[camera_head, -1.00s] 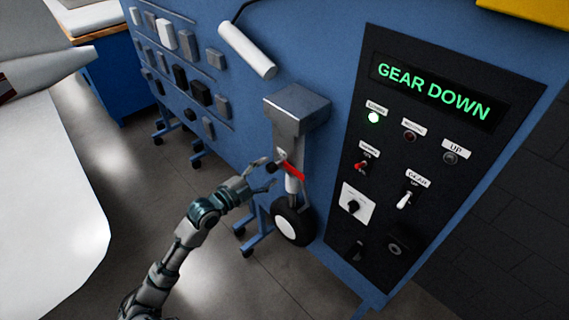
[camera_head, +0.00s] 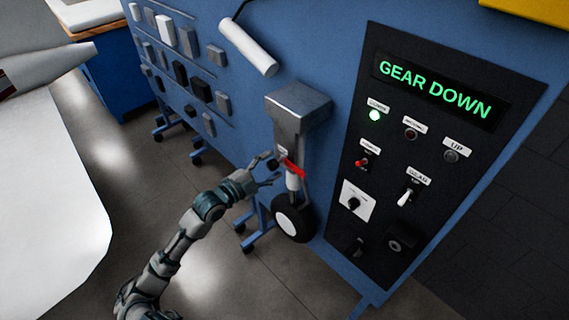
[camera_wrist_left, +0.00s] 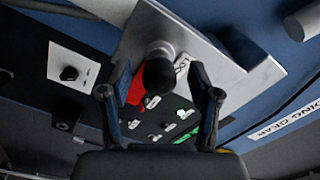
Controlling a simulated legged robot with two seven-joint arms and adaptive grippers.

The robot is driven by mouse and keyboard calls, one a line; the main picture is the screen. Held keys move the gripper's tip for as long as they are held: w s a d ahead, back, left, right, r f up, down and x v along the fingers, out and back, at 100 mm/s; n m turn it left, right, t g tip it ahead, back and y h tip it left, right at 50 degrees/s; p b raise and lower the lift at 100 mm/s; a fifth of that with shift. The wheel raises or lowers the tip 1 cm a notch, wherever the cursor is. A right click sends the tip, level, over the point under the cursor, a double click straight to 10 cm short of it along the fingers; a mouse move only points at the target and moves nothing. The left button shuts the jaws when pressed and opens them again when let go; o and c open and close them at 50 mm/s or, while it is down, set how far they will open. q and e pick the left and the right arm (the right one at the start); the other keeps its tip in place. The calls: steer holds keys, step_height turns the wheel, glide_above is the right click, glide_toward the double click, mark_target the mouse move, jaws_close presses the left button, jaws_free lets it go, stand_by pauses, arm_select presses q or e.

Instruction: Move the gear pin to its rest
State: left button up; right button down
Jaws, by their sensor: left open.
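The gear pin shows as a dark round knob (camera_wrist_left: 158,72) in front of a bright metal plate in the left wrist view. In the head view the knob (camera_head: 272,165) is small, beside the red tag (camera_head: 293,169) on the landing gear strut. The red tag also shows in the left wrist view (camera_wrist_left: 136,88). My left gripper (camera_head: 267,174) is open at the strut. In the left wrist view its two fingers (camera_wrist_left: 161,95) stand apart, one on each side of the knob; I cannot tell whether they touch it. I cannot make out the pin's rest. My right gripper is not in view.
The strut's metal housing (camera_head: 300,104) is above, with a wheel (camera_head: 293,222) below. A black control panel (camera_head: 425,150) reading GEAR DOWN is at the right. A white cylinder (camera_head: 247,48) and several small blocks are on the blue stand. A white surface (camera_head: 50,200) is at the left.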

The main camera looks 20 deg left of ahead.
arm_select(q)
steer(key=shift+c, duration=0.2)
steer(key=shift+a, duration=0.1)
jaws_close()
steer(key=shift+s, duration=0.1)
steer(key=shift+s+a, duration=0.2)
steer(key=shift+s, duration=0.3)
steer(key=shift+a, duration=0.1)
steer(key=shift+f, duration=0.1)
